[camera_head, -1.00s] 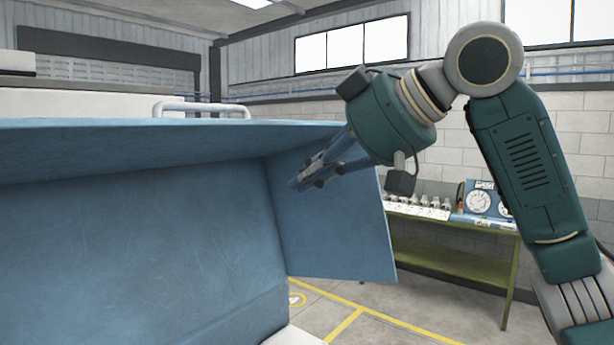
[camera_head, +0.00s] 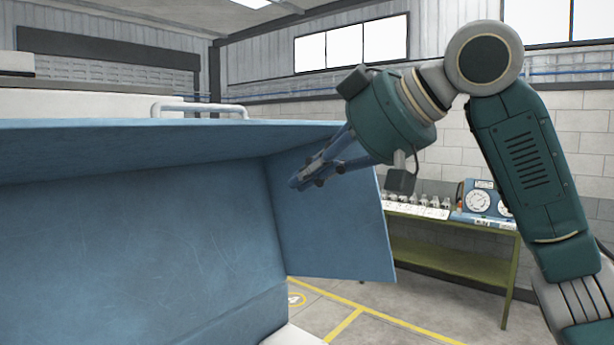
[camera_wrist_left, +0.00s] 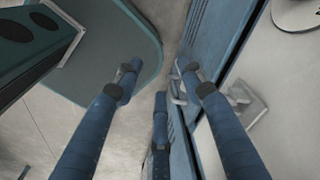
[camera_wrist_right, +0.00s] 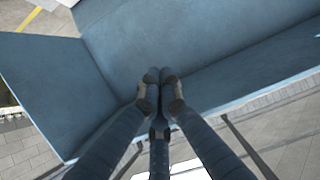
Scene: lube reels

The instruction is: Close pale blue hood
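The pale blue hood (camera_head: 140,240) stands raised and fills the left of the head view, its hollow inside facing me. A side panel (camera_head: 330,235) closes its right end, and a pale bar handle (camera_head: 200,108) shows above its upper edge. My right gripper (camera_head: 305,181) is in front of that side panel, near the upper right corner. In the right wrist view its fingertips (camera_wrist_right: 161,78) are together over the hood's inner surface (camera_wrist_right: 190,35); contact cannot be told. My left gripper (camera_wrist_left: 160,80) is outside the head view. Its fingers are spread beside a blue panel with a small metal handle (camera_wrist_left: 178,88).
A green table (camera_head: 460,265) with small metal parts and a blue gauge box (camera_head: 484,205) stands at the back right. Yellow lines (camera_head: 390,318) mark the open floor in front of it. A grey-white surface (camera_wrist_left: 275,90) lies right of the blue panel in the left wrist view.

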